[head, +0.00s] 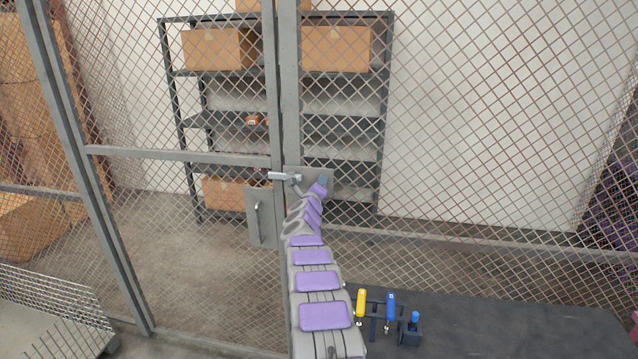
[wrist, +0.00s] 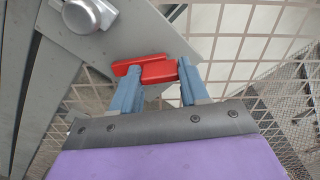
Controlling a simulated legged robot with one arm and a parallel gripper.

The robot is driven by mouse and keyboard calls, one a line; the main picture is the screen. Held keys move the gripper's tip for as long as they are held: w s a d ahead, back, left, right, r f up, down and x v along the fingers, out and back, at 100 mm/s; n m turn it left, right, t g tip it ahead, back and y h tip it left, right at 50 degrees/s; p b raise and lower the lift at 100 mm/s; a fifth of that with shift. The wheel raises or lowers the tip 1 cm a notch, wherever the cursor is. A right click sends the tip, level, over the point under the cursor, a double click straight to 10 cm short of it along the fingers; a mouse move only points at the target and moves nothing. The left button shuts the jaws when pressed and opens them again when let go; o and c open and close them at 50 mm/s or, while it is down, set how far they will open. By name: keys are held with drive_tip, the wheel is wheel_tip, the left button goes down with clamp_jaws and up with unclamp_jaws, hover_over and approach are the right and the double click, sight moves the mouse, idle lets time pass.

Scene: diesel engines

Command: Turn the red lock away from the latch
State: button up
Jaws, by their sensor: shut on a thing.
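The red lock (wrist: 155,70) shows in the wrist view, between and just beyond my gripper's two blue-grey fingers. It lies against a grey metal plate (wrist: 130,35). My gripper (wrist: 160,85) is shut on the red lock. In the head view my gripper (head: 325,181) is at the gate's latch plate, and the lock is hidden there. The silver latch (head: 284,177) sits on the gate post just left of my gripper. A round metal knob (wrist: 88,14) shows at the upper left of the wrist view.
A mesh gate (head: 180,154) with a handle plate (head: 262,216) stands left of the post. Shelves with cardboard boxes (head: 336,48) stand behind the mesh. A dark bench (head: 500,322) with yellow and blue tools (head: 390,308) is at the lower right.

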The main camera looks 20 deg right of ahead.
drive_tip(key=shift+w+a+n+p, duration=0.1)
drive_tip(key=shift+a+n+p, duration=0.1)
drive_tip(key=shift+n+p, duration=1.3)
drive_tip(key=shift+w+a+n+p, duration=0.15)
drive_tip(key=shift+n+p, duration=0.75)
drive_tip(key=shift+n, duration=1.2)
drive_tip(key=shift+s+a+f, duration=0.1)
drive_tip(key=shift+f, duration=0.15)
drive_tip(key=o, duration=1.1)
drive_tip(key=shift+a+r, duration=0.1)
drive_tip(key=shift+a, duration=0.3)
drive_tip(key=shift+c, duration=0.2)
drive_tip(key=shift+s+d+r, duration=0.1)
drive_tip(key=b+v, duration=0.3)
drive_tip(key=v, duration=1.4)
